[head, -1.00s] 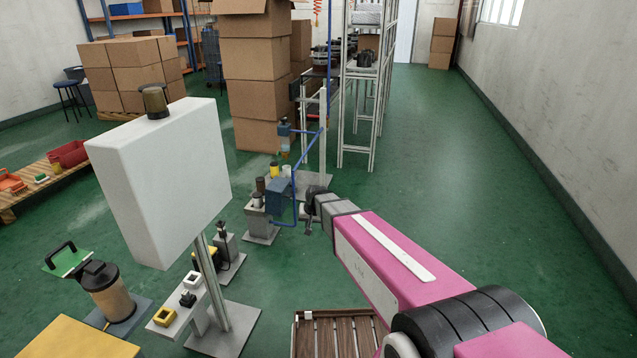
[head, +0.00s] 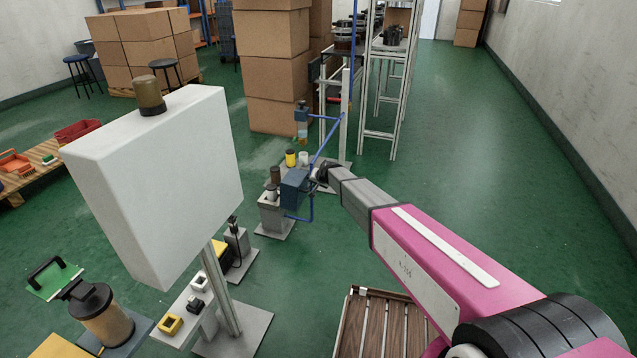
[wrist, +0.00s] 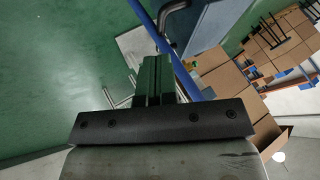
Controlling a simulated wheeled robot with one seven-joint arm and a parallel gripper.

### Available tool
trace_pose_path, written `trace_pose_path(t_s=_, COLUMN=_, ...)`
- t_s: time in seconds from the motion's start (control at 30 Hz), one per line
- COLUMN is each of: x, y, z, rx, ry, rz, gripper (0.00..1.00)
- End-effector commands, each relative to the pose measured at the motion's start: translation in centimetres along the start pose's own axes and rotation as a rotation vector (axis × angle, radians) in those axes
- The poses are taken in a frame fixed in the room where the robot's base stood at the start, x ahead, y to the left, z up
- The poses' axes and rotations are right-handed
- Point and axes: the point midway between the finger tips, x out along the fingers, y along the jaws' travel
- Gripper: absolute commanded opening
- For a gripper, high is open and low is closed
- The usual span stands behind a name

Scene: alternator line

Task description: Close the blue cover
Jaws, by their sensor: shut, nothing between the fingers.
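The blue cover (head: 294,192) is a small dark blue box-like panel above a grey stand, left of centre in the head view; it looks tilted. I cannot tell how far it is open. In the wrist view a blue panel (wrist: 212,32), likely the cover, fills the upper middle, with a grey curved handle (wrist: 168,14) beside it. My gripper (head: 318,174) is just right of the cover in the head view. In the wrist view my gripper (wrist: 153,72) has its fingers together and empty, pointing towards the panel. Whether they touch it cannot be told.
A blue pipe (head: 330,137) runs close beside the cover and my gripper. A large white panel (head: 165,185) on a post stands at the left. Stacked cartons (head: 275,70) and a metal rack (head: 385,90) stand behind. The green floor at the right is clear.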

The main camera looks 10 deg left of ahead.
Motion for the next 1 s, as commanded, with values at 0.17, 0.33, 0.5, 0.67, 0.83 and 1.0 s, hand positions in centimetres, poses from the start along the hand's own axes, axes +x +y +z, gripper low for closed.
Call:
trace_pose_path(t_s=0.17, x=3.8, y=0.0, z=-0.1, rx=-0.001, ry=-0.002, rz=0.001, gripper=0.0)
trace_pose_path(t_s=0.33, x=7.0, y=0.0, z=-0.2, rx=0.0, ry=-0.002, rz=0.001, gripper=0.0)
trace_pose_path(t_s=0.5, x=7.6, y=-2.6, z=-0.1, rx=-0.002, ry=-0.001, rz=0.0, gripper=0.0)
trace_pose_path(t_s=0.67, x=8.0, y=-3.5, z=-0.1, rx=0.0, ry=-0.001, rz=0.0, gripper=0.0)
trace_pose_path(t_s=0.83, x=7.9, y=-3.6, z=-0.1, rx=0.0, ry=-0.001, rz=0.001, gripper=0.0)
trace_pose_path(t_s=1.0, x=7.9, y=-3.6, z=-0.1, rx=0.0, ry=-0.001, rz=0.001, gripper=0.0)
